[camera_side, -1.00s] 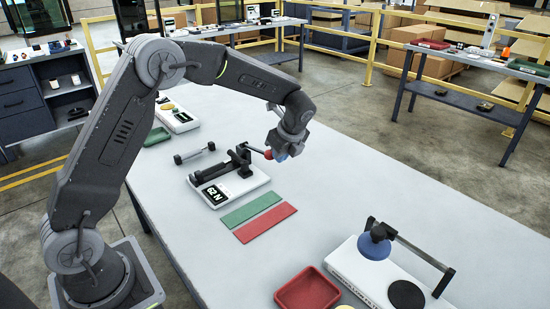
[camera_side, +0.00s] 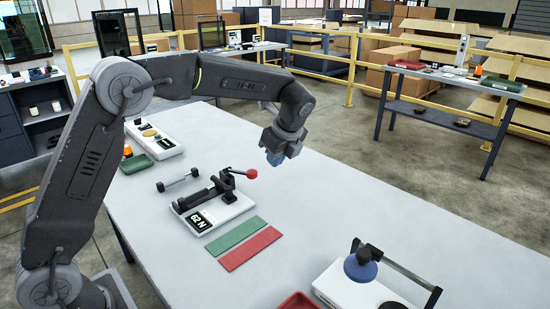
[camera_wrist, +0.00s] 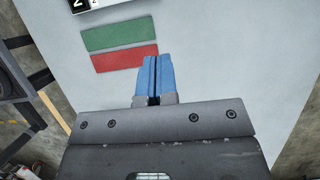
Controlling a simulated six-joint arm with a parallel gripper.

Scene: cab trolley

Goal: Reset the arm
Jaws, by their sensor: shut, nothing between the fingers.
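My gripper (camera_side: 274,158) is in the air above the light grey table (camera_side: 345,190), to the right of the clamp-like tester. Its blue fingers also show in the wrist view (camera_wrist: 152,75), pressed together with nothing between them. The tester (camera_side: 215,205) is a white base with a black mechanism, a red-knobbed lever and a display reading about 62 N. The gripper is apart from the lever's red knob (camera_side: 251,173).
A green strip (camera_side: 236,235) and a red strip (camera_side: 250,249) lie in front of the tester. A small dumbbell-shaped part (camera_side: 178,180) lies left of it. A white device with a blue disc (camera_side: 360,266) stands at the front right. The table's right side is clear.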

